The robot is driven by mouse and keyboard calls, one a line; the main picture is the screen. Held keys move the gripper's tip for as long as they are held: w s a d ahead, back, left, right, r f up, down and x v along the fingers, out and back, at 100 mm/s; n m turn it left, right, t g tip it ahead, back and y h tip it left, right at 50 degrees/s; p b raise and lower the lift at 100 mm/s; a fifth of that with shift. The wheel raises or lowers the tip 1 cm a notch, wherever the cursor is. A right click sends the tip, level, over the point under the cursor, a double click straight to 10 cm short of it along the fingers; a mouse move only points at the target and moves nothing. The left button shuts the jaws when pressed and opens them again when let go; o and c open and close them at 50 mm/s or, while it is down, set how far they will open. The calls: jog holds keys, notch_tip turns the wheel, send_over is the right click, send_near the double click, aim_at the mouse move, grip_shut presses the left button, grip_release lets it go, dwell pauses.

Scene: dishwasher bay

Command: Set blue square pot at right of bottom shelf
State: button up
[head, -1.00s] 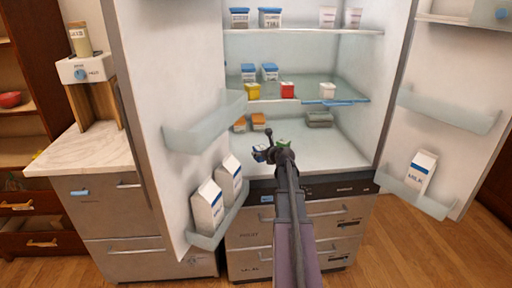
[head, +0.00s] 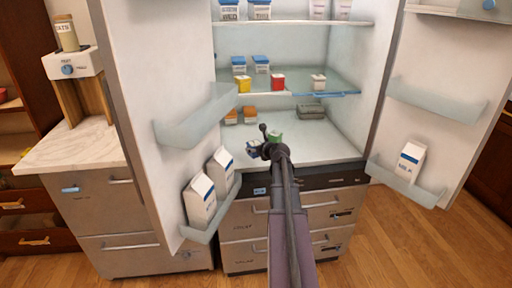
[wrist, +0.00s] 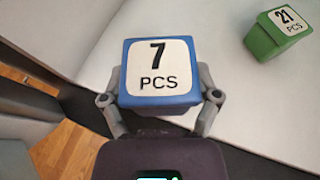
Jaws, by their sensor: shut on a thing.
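The blue square pot (wrist: 160,75) has a white lid label reading "7 PCS". My gripper (wrist: 160,98) is shut on it, one finger on each side. In the head view the pot (head: 253,149) shows small at the left of my gripper (head: 264,146), which is over the front of the bottom shelf (head: 330,150). The right part of this shelf is bare at the front. A green pot labelled "21" (wrist: 284,32) stands on the shelf, beyond and to the right of the held pot; it shows partly behind my gripper in the head view (head: 275,137).
A grey stack (head: 311,112) sits at the back of the bottom shelf, with orange-topped boxes (head: 249,114) at back left. A glass shelf (head: 300,83) with small tubs is above. Open doors with bins (head: 408,184) flank both sides; milk cartons stand in them.

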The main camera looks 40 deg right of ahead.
jog(key=shift+r, duration=0.15)
notch_tip(320, 180, up, 32)
jog(key=p, duration=3.2)
jog(key=shift+f, duration=0.2)
jog(key=shift+s, duration=0.15)
